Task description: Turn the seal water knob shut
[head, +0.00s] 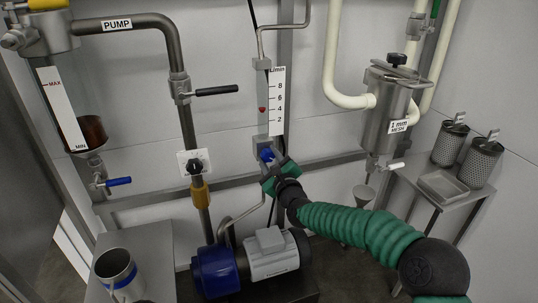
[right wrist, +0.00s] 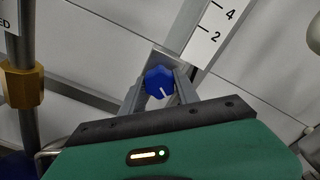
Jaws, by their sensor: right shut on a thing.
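The seal water knob (head: 266,154) is blue and sits at the bottom of the flow meter with the L/min scale (head: 277,100). The red float (head: 262,109) stands between the 2 and 4 marks. My left gripper is not in view.
A pump with a blue housing (head: 214,270) stands on the floor below. A pipe with a black-handled valve (head: 215,91) and a yellow fitting (head: 199,195) runs to the left. A strainer vessel (head: 386,115) and a side table (head: 455,204) stand at right.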

